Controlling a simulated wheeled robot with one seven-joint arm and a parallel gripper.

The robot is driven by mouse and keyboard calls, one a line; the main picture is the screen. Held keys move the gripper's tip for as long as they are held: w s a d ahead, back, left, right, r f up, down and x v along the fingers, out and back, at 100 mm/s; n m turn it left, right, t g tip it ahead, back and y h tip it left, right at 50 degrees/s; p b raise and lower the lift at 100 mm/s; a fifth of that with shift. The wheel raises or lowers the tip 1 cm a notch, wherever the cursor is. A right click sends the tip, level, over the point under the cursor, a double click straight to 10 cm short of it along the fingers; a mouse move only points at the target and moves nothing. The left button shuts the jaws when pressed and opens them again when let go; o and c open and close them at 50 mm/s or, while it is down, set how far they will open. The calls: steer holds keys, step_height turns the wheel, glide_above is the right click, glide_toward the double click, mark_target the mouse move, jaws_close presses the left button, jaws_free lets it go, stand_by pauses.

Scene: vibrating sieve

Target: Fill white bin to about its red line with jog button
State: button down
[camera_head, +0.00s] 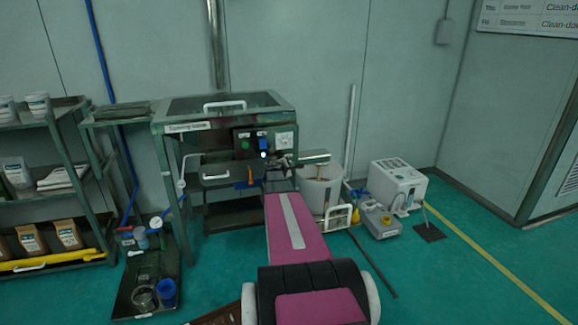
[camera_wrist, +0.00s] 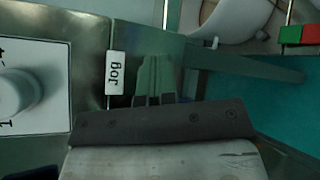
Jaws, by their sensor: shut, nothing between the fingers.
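In the wrist view a white "Jog" label (camera_wrist: 115,72) is on the panel. I cannot make out the jog button itself. My gripper (camera_wrist: 154,99) is shut and empty, just beside that label; I cannot tell whether it touches the panel. The white bin (camera_head: 312,197) stands on the floor right of the machine, partly behind my arm. Its rim shows in the wrist view (camera_wrist: 207,38). Its fill level and red line are unclear.
A white dial knob (camera_wrist: 18,95) is left of the label. A metal chute (camera_head: 315,157) reaches over the bin. A white unit (camera_head: 398,184) and a smaller grey box (camera_head: 381,222) stand right of it. A shelf (camera_head: 40,190) is at left.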

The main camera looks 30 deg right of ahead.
steer(key=shift+s+a, duration=0.2)
steer(key=shift+s, duration=0.6)
steer(key=shift+s, duration=0.1)
steer(key=s, duration=0.2)
steer(key=s+a, duration=0.1)
steer(key=s, duration=0.1)
steer(key=shift+s, duration=0.35)
steer(key=shift+a, duration=0.1)
stand_by(1.8)
steer(key=s+a+f+m+g+y, duration=0.2)
steer(key=s+a+m+y, duration=0.2)
steer(key=a, duration=1)
steer(key=s+a+f+m+g+y, duration=0.3)
steer(key=s+a, duration=0.8)
steer(key=a, duration=0.4)
steer(key=s+a+f+m+g+y, duration=0.2)
steer(key=s+a+m+y, duration=0.3)
steer(key=a, duration=1)
steer(key=s+g+y, duration=0.1)
steer(key=s, duration=0.1)
steer(key=shift+s+f+m, duration=0.25)
steer(key=shift+s+m, duration=0.05)
steer(key=shift+m, duration=0.1)
